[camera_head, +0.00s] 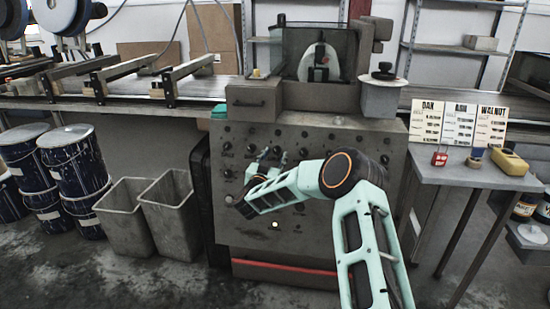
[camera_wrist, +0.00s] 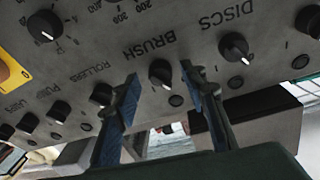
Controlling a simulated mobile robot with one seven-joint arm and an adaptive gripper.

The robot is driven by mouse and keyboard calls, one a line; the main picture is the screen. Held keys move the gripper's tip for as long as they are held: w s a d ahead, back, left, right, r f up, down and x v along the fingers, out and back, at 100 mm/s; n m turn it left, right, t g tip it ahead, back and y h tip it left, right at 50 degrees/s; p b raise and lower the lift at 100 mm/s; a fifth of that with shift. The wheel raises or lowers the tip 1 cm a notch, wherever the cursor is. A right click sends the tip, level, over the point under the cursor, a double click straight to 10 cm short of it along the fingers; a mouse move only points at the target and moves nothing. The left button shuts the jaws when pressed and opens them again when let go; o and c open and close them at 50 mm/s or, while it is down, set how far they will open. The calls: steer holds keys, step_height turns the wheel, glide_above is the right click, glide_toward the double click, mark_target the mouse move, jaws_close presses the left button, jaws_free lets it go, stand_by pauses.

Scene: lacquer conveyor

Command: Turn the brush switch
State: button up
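The brush switch is a black knob (camera_wrist: 160,73) on the grey control panel, beside the BRUSH lettering, which appears upside down in the wrist view. A white pointer mark shows on the knob. My gripper (camera_wrist: 158,78) is open, with one blue-padded finger on each side of the knob. Visible gaps separate both fingers from the knob in the picture; I cannot tell how far the tips are from the panel. In the head view, my arm reaches across the front of the grey machine (camera_head: 295,240), and the brush switch cannot be made out.
The DISCS knob (camera_wrist: 233,47) and ROLLERS knob (camera_wrist: 101,94) flank the brush switch. Another knob (camera_wrist: 44,26) and a yellow tag (camera_wrist: 12,72) are nearby. Grey bins (camera_head: 168,208) stand left of the machine; a side table (camera_head: 455,172) stands right.

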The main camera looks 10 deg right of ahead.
steer(key=shift+w+d, duration=0.2)
steer(key=shift+w, duration=0.2)
jaws_close()
steer(key=shift+a+m, duration=0.1)
steer(key=shift+m, duration=0.3)
steer(key=m+g+b, duration=0.1)
steer(key=m, duration=0.4)
steer(key=shift+a+r+h, duration=0.1)
steer(key=shift+h, duration=0.3)
steer(key=m, duration=0.3)
steer(key=m+g+b, duration=0.1)
steer(key=m, duration=0.3)
steer(key=shift+w+a+r+b, duration=0.1)
steer(key=shift+r+b, duration=0.1)
steer(key=shift+b, duration=0.1)
